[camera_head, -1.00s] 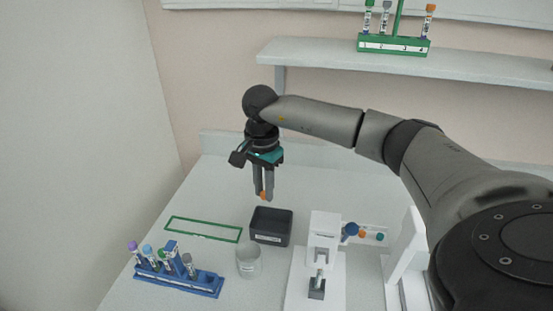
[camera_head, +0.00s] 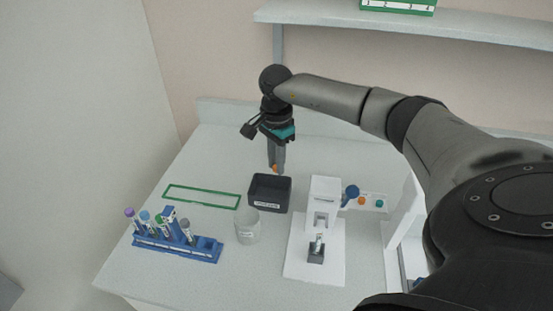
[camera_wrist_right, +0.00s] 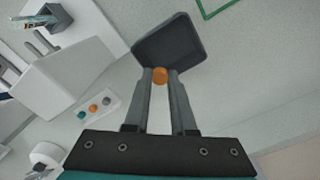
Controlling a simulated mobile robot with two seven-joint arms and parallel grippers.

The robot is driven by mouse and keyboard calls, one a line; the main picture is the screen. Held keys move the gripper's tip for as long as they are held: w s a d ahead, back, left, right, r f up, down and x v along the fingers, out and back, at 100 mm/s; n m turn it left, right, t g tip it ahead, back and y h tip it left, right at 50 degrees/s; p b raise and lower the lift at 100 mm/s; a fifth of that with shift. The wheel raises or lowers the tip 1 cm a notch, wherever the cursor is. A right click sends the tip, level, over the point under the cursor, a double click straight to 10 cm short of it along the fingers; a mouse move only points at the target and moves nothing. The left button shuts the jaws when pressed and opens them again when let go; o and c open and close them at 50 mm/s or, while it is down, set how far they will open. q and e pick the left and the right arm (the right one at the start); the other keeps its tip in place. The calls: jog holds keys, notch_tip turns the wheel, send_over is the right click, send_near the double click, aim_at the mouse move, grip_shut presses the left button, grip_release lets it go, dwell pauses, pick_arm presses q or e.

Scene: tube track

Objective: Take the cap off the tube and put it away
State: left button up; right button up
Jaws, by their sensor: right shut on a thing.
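My right gripper (camera_head: 277,168) is shut on a small orange cap (camera_head: 274,169); the cap also shows between the fingertips in the right wrist view (camera_wrist_right: 160,75). Gripper and cap are above the back part of a dark open box (camera_head: 270,206) with a white label, which shows beyond the fingertips in the wrist view (camera_wrist_right: 180,35). I cannot tell the exact height above it. An uncapped-looking tube (camera_head: 319,242) stands in the dark holder of a white device (camera_head: 325,190). My left gripper is not in view.
A blue rack (camera_head: 180,246) with several capped tubes stands at the left. A translucent cup (camera_head: 247,228) stands between the rack and the device. A green outline (camera_head: 200,197) lies on the bench. A shelf with a green rack (camera_head: 398,6) is at the back.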

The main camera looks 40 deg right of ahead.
jog(key=o, duration=0.9)
notch_tip(320, 180, up, 15)
jog(key=shift+r, duration=0.15)
dwell(0.6)
